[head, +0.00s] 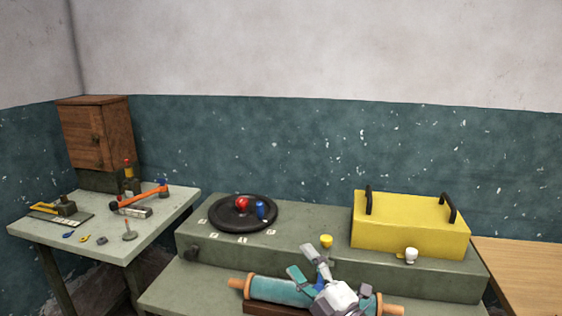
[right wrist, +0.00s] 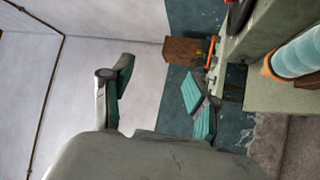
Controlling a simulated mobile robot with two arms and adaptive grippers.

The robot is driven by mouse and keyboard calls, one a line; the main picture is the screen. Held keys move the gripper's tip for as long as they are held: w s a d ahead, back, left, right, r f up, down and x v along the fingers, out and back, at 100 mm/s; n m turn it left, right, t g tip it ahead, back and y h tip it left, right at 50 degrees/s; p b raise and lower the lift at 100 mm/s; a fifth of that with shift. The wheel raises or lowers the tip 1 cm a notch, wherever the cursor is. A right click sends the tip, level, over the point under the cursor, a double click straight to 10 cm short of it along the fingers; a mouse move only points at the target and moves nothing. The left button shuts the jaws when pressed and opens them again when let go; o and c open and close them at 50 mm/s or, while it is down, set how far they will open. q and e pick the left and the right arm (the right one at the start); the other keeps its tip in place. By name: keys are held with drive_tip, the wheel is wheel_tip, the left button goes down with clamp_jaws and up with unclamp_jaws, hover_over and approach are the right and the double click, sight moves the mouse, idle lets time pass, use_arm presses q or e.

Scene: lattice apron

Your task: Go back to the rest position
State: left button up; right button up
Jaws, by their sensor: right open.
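My right gripper (head: 305,262) is in the lower middle of the head view, in front of the raised green-grey shelf and over part of a teal roller (head: 268,289) with orange ends. Its fingers are spread with nothing between them. In the right wrist view, the gripper (right wrist: 157,78) shows its two teal-padded fingers wide apart and empty. The roller also shows at the upper right of that view (right wrist: 296,56). My left gripper is in neither view.
A tool table (head: 150,238) stands left; a wooden top (head: 525,270) lies right.

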drive_tip(key=s+d+f+m+g+h, duration=0.2)
drive_tip(key=s+d+f+m+h, duration=0.35)
drive_tip(key=d+f+m, duration=0.2)
drive_tip(key=s+d+f+m+g+h, duration=0.2)
drive_tip(key=s+d+f+m+h, duration=0.4)
drive_tip(key=f+m, duration=0.3)
drive_tip(key=s+d+f+m+g, duration=0.15)
drive_tip(key=s+f+g, duration=0.35)
drive_tip(key=s, duration=0.6)
drive_tip(key=s+d+f+m+g, duration=0.15)
drive_tip(key=s+f+g, duration=0.35)
drive_tip(key=s, duration=0.5)
wheel_tip(320, 180, down, 28)
drive_tip(key=s+r+g, duration=0.1)
drive_tip(key=s, duration=0.2)
drive_tip(key=s+d+f+g, duration=0.1)
drive_tip(key=s+d+f, duration=0.1)
drive_tip(key=s+f, duration=1.2)
drive_tip(key=shift+s+d+f+g+h, duration=0.2)
drive_tip(key=shift+s+f+g+h, duration=0.15)
drive_tip(key=shift+s, duration=0.25)
